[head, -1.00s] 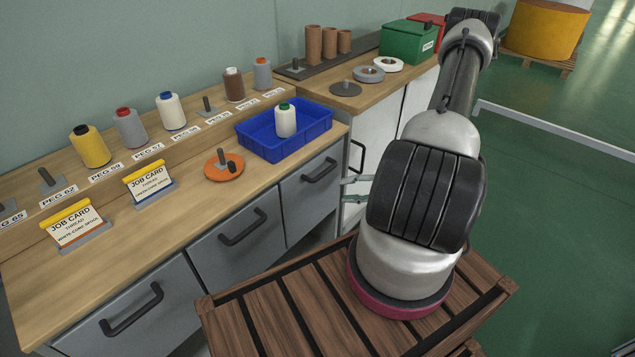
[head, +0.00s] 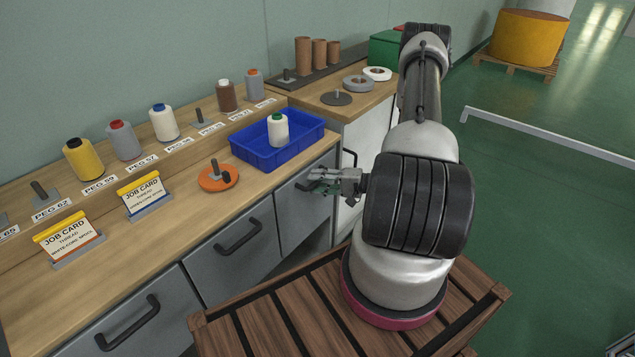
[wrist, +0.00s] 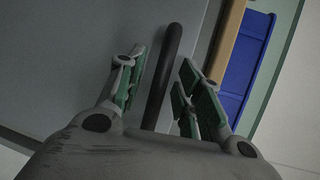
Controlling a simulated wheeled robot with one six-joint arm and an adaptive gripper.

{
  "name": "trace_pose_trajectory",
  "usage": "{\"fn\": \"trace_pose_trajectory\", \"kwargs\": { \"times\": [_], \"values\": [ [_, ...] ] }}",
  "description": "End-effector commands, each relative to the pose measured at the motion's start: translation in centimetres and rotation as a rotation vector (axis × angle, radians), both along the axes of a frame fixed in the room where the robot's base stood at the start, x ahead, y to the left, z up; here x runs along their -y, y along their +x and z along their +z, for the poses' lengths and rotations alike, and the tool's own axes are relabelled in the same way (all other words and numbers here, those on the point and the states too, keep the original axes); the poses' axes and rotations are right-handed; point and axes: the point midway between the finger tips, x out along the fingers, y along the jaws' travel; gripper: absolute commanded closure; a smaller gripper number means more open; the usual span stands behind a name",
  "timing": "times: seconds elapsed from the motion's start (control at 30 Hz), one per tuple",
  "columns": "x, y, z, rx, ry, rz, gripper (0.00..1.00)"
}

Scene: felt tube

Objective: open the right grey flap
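The right grey flap (head: 300,221) is the front panel below the blue bin, and it looks shut. Its black bar handle is mostly behind my gripper in the head view. In the wrist view the handle (wrist: 165,75) runs between my two green-padded fingers, with clear space on each side. My gripper (head: 318,181) is open and at the handle in the head view; it also shows in the wrist view (wrist: 162,68). I cannot tell how deep the handle sits between the fingers.
The blue bin (head: 251,155) with a white spool (head: 278,131) stands on the bench above the flap. Two more grey flaps (head: 232,262) lie to the left. An orange disc peg (head: 216,179) and job cards stand on the bench. Green floor lies open at the right.

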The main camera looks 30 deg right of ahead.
Motion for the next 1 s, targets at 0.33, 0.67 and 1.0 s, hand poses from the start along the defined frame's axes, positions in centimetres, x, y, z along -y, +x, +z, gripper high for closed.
{"fn": "trace_pose_trajectory", "kwargs": {
  "times": [0.33, 0.67, 1.0],
  "values": [
    [-0.3, 0.4, -0.1, 0.0, 0.0, 0.0, 0.68],
    [-0.3, 0.3, -0.1, 0.0, 0.0, 0.0, 1.0],
    [1.0, -0.4, -0.5, 0.045, 0.017, -0.002, 1.0]
  ]
}}
